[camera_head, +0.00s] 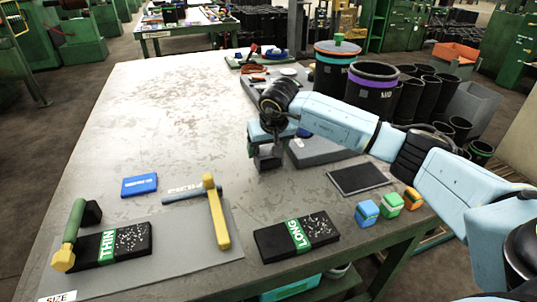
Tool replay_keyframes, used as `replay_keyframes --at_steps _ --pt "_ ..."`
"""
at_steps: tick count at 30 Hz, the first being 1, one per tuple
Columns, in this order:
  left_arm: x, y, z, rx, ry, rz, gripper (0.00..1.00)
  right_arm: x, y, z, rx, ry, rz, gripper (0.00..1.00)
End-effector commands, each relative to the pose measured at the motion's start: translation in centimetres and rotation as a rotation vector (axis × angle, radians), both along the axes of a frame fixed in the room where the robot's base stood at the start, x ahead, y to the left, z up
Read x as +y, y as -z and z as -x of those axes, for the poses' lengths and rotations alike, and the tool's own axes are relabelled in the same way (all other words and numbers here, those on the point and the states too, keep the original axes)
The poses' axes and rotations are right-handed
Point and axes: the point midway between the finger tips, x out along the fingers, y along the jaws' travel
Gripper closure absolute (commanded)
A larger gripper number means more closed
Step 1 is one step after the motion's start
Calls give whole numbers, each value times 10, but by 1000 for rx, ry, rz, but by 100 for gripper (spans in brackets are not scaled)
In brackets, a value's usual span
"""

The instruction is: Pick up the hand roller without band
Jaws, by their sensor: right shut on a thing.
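My right gripper (267,160) points down over the middle of the grey table (150,120), left of a grey slab. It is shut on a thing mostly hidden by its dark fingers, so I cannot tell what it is. No hand roller can be clearly made out. On the grey mat (180,250) at the front left lie a green-handled tool (72,230) with a yellow end and a yellow bar (216,212) with a blue handle beside it. My left gripper is not in view.
Black boxes labelled THIN (125,243) and LONG (298,237) lie near the front edge. Blue, green and orange blocks (390,201) and a dark pad (358,179) are at the right. Black bins (372,90) stand behind my right arm. The table's left-middle is clear.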

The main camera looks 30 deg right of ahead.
Motion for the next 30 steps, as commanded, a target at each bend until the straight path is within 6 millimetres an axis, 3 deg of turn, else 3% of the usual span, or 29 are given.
replay_keyframes --at_steps 5,18,23,30 --pt "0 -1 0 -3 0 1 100 0 -7 -1 -4 0 0 55" --pt "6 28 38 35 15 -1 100 0 -87 -1 -5 0 0 55" --pt "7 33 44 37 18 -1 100 0 -100 0 -2 0 0 55" --pt "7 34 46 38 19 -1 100 0 -101 0 -1 0 0 55"
